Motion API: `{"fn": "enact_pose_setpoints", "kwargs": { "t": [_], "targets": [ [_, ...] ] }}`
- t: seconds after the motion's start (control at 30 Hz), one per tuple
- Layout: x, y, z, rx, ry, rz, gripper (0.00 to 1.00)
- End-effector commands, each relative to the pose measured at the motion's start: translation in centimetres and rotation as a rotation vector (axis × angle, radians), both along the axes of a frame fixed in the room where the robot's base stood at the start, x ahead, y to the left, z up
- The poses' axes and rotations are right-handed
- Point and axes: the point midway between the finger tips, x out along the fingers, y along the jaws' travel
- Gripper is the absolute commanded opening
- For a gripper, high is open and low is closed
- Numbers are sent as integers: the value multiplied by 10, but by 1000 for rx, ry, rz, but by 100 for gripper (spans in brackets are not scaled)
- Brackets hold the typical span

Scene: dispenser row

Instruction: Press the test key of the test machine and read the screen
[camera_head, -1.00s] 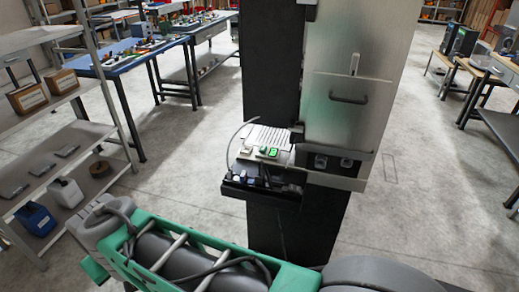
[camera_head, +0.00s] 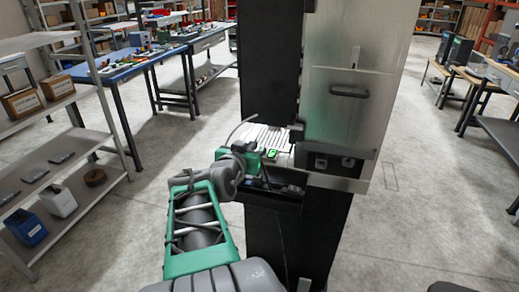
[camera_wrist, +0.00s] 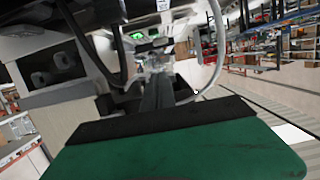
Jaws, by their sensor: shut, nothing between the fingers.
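The test machine (camera_head: 284,159) is a small pale unit on a dark shelf fixed to the front of a tall metal cabinet. Its small lit green screen (camera_head: 272,154) shows in the head view, too small to read. In the wrist view a lit green display (camera_wrist: 148,40) stands beyond the fingers, its text blurred. The test key cannot be made out. My gripper (camera_wrist: 160,78) is shut and empty, its dark fingers pointing toward the machine. In the head view my wrist covers the machine's left part and hides the fingertips. I cannot tell whether they touch anything.
The tall metal cabinet (camera_head: 350,70) with a handle rises right behind the shelf (camera_head: 275,200). Grey shelving (camera_head: 80,170) stands at left, and workbenches stand behind. The floor is clear on both sides.

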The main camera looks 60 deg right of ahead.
Motion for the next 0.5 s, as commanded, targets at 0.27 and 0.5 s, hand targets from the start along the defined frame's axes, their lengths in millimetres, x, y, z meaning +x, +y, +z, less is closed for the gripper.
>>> {"fn": "enact_pose_setpoints", "kwargs": {
  "t": [0.27,0.5],
  "targets": [
    [6,-51,-14,6,3,-5,0],
    [14,-90,-35,7,4,0,0]
  ]
}}
